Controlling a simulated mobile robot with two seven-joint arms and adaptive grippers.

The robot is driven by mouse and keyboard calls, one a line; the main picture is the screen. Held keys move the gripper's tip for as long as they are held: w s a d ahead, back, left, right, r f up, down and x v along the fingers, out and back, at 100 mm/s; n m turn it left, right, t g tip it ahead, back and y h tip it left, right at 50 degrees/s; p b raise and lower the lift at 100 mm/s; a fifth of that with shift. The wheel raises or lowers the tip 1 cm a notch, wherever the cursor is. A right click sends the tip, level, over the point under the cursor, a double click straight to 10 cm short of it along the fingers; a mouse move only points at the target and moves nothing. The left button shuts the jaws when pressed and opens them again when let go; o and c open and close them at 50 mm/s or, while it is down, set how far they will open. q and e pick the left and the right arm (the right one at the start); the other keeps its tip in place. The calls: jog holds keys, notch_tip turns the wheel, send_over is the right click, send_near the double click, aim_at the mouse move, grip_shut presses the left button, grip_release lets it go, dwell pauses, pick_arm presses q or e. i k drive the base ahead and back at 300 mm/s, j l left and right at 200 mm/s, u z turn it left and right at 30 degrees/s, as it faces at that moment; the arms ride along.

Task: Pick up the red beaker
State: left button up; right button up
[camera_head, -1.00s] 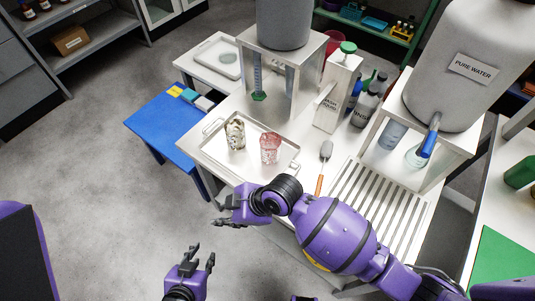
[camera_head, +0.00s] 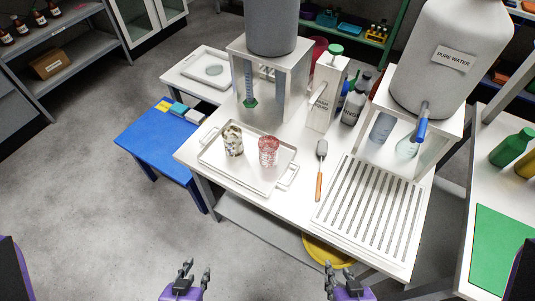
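The red beaker (camera_head: 268,151) stands upright on a silver tray (camera_head: 246,178) on the white table. A second clear beaker (camera_head: 233,140) with pale and dark contents stands just left of it on the same tray. My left gripper (camera_head: 196,271) is at the bottom edge, low in front of the table, with its fingers apart and nothing between them. My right gripper (camera_head: 339,275) is at the bottom edge to the right, fingers apart and empty. Both are well away from the beakers.
A spatula with an orange handle (camera_head: 319,184) lies right of the tray, beside a slatted drain rack (camera_head: 370,208). A wash liquid carton (camera_head: 325,95) and bottles stand behind. A large pure water tank (camera_head: 445,60) stands at right. A blue table (camera_head: 160,142) adjoins at left.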

aim_at(269, 145)
jog(key=z, duration=0.5)
jog(key=j+z, duration=0.55)
jog(key=z, duration=0.25)
jog(key=k+j+z, duration=0.1)
jog(key=j+z, duration=0.25)
jog(key=k+j+z, duration=0.25)
jog(key=j, duration=0.2)
jog(key=k+j+z, duration=0.25)
jog(key=j, duration=0.2)
jog(key=k+j, duration=0.35)
jog(key=j, duration=0.3)
jog(key=k+j, duration=0.2)
jog(key=i+j, duration=0.35)
jog(key=j, duration=0.2)
jog(key=i+l+z, duration=0.05)
